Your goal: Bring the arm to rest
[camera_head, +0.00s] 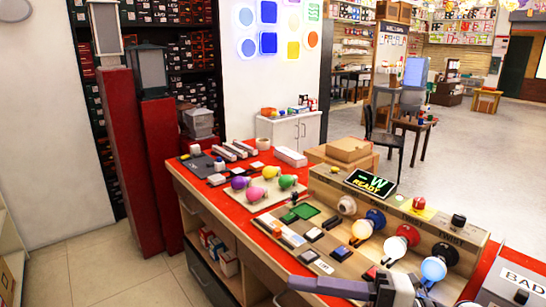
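Part of one of my arms, grey and white (398,290), shows at the bottom edge right of centre, over the front of the red-topped counter. I take it to be my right arm. Its fingertips cannot be made out, so I cannot tell whether its gripper is open or shut, or whether it holds anything. It is close below a glowing white bulb (433,269); I cannot tell if they touch. No arm comes in from the left side, and my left gripper is not in view.
A white box marked "BAD" (519,287) is at the right. Two red pillars (128,160) stand left; tiled floor (110,275) is clear.

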